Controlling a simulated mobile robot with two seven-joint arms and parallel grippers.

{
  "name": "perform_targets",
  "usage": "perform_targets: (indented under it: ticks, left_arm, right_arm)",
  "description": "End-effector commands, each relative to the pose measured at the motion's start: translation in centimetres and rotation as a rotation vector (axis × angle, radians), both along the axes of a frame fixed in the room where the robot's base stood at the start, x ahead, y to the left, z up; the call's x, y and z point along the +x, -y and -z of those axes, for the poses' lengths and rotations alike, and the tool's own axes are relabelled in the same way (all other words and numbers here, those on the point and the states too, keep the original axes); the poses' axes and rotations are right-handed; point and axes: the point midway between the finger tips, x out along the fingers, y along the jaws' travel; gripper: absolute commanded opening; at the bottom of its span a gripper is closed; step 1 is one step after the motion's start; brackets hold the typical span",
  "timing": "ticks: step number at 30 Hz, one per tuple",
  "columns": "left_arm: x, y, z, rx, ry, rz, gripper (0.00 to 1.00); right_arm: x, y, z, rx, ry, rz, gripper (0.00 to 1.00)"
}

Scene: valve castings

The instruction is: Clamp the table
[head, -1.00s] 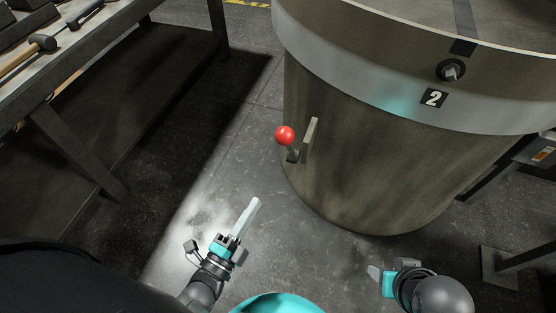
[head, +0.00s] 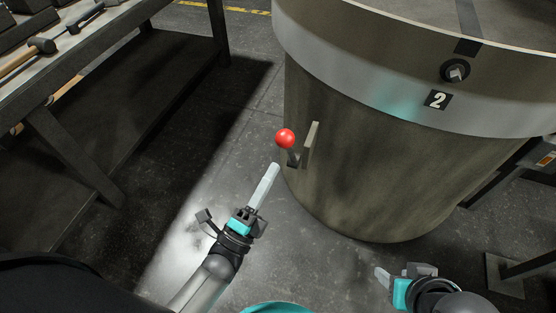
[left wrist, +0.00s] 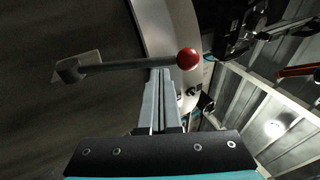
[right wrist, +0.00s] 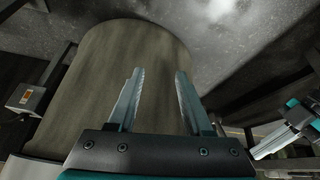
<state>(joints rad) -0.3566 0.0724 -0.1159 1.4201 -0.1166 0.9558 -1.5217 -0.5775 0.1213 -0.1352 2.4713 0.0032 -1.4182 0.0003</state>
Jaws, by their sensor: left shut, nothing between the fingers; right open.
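The round table (head: 400,170) is a large drum with a pale rim band marked "2". A clamp lever with a red ball knob (head: 285,139) stands out from its left side beside an upright plate (head: 311,145). In the left wrist view the lever's dark rod (left wrist: 130,64) runs from a pivot at left to the red knob (left wrist: 188,59). My left gripper (head: 274,170) is shut and empty, its fingertips just below the knob in the head view; contact cannot be told. My right gripper (head: 380,274) is open and empty near the drum's base; its spread fingers (right wrist: 157,75) show in the right wrist view.
A workbench (head: 110,70) with hammers (head: 28,55) stands at the left. A dark metal stand (head: 505,275) is at the lower right. The floor between bench and drum is clear.

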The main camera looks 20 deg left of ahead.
Motion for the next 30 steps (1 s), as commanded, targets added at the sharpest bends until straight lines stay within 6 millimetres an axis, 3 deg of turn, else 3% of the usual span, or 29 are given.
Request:
perform_targets:
  ticks: [3, 9, 25, 30]
  left_arm:
    - [1.6, 0.4, -0.7, 0.0, 0.002, 0.0, 0.0]
    - [2.9, 0.7, -1.3, 0.0, 0.0, 0.0, 0.0]
    - [3.2, 0.8, -1.6, 0.001, -0.007, 0.0, 0.0]
    - [3.7, 0.8, -2.2, 0.002, -0.041, 0.0, 0.0]
  right_arm:
    - [0.7, -0.8, 0.6, 0.021, 0.05, -0.014, 0.5]
    - [1.5, -1.5, 0.7, 0.042, 0.103, -0.025, 0.5]
    - [1.7, -1.6, 0.6, 0.045, 0.112, -0.027, 0.5]
    - [1.3, -1.0, 2.5, 0.022, 0.035, -0.017, 0.5]
